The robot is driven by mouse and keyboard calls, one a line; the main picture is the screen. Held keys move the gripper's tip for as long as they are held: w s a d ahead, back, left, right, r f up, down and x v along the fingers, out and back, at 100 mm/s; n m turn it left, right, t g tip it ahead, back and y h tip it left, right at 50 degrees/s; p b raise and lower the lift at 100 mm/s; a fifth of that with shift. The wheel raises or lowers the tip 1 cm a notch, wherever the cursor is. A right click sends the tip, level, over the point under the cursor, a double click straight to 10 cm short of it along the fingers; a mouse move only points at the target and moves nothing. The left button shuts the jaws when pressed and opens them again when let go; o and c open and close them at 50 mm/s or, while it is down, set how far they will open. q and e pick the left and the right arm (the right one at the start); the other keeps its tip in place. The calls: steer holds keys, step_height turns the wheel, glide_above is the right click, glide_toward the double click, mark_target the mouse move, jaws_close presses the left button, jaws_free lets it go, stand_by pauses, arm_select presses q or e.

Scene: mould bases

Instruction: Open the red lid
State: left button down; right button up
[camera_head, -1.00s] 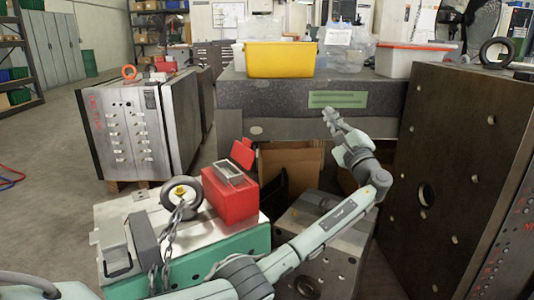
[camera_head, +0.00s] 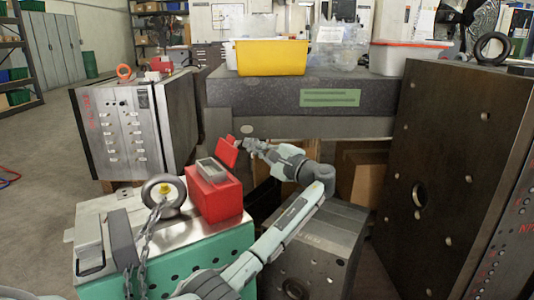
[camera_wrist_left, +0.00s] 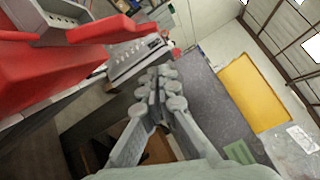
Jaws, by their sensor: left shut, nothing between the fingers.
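A red box (camera_head: 216,199) stands on the metal top of a green block. Its red lid (camera_head: 228,152) is raised and tilted up at the box's far right edge. My left gripper (camera_head: 248,145) is just right of the lid's upper part, with its fingers pointing left and closed on nothing. I cannot tell whether it touches the lid. In the left wrist view the fingertips (camera_wrist_left: 163,88) are together, with the lid (camera_wrist_left: 108,29) and the box (camera_wrist_left: 45,75) to the upper left. My right gripper is out of view.
A grey metal piece (camera_head: 211,170) lies on the box's top. A ring bolt (camera_head: 164,194) with a chain (camera_head: 141,250) is to the left. A dark mould block (camera_head: 445,165) stands at the right. A yellow bin (camera_head: 271,58) sits on the granite table (camera_head: 285,92) behind.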

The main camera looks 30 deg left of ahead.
mark_target(226, 152)
arm_select(q)
steer(key=shift+s+a+r, duration=0.2)
steer(key=shift+s+r, duration=0.05)
steer(key=shift+s, duration=0.25)
steer(key=shift+s+a+r, duration=0.2)
steer(key=shift+s, duration=0.35)
steer(key=shift+s+a+r, duration=0.2)
steer(key=shift+s+r, duration=0.05)
steer(key=shift+s, duration=0.25)
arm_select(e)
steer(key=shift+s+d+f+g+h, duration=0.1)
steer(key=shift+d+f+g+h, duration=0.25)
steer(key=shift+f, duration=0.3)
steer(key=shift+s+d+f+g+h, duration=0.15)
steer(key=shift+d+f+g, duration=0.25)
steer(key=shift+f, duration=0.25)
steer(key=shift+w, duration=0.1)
